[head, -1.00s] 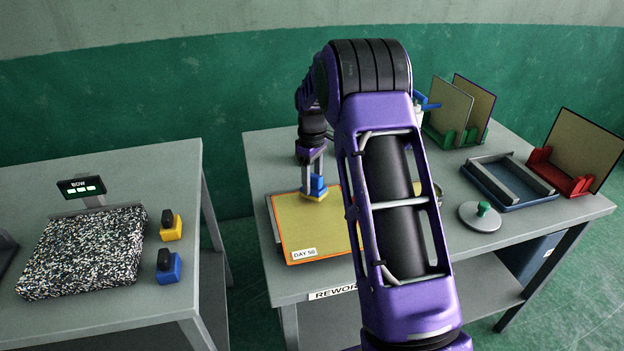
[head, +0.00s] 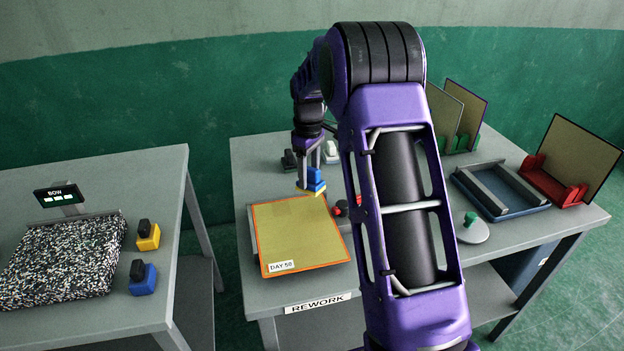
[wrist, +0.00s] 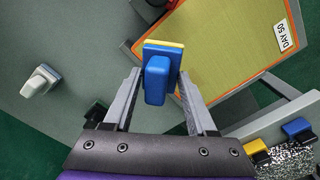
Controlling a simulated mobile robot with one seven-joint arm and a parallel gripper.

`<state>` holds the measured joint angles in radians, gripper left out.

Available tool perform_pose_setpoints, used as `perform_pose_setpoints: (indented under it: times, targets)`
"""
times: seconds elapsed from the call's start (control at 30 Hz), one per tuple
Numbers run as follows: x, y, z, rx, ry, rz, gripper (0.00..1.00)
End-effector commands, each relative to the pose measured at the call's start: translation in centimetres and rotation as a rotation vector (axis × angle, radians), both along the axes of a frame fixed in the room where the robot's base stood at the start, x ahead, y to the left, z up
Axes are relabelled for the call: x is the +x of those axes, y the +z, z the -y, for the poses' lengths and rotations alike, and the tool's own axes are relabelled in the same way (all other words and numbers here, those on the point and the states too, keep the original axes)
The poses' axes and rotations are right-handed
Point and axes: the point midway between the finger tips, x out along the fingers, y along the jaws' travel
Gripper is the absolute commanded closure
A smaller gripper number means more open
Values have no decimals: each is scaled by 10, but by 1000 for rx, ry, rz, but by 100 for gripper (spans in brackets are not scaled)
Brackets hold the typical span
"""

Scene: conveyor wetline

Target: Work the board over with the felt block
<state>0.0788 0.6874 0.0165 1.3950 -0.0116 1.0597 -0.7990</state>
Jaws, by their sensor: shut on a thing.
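The board (head: 295,235), olive-yellow with an orange edge, lies on the rework table with a "DAY" label at its near left corner. It also shows at the upper right of the wrist view (wrist: 215,50). My gripper (head: 309,165) is shut on a blue block with a yellow underside (head: 313,184), at the board's far edge. In the wrist view, the block (wrist: 157,78) sits between the fingers, beside the board's edge. I cannot tell if its underside touches the board. Part of the board's right side is near my arm.
A grey-white block (head: 330,153) and a dark one (head: 289,160) stand behind the board. A red-knobbed item (head: 341,207) is beside it. A green-knobbed disc (head: 471,231), blue tray (head: 500,207) and red rack (head: 553,180) stand right. Yellow (head: 148,241) and blue (head: 143,285) blocks are left.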

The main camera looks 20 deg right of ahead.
Motion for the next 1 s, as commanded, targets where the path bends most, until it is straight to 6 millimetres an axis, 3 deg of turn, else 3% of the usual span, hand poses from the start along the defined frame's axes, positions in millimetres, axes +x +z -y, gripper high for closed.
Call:
perform_pose_setpoints:
  times: [0.33,1.0]
  targets:
    - [-6,26,-8,0,-2,1,100]
    - [-7,29,-9,-1,-2,1,100]
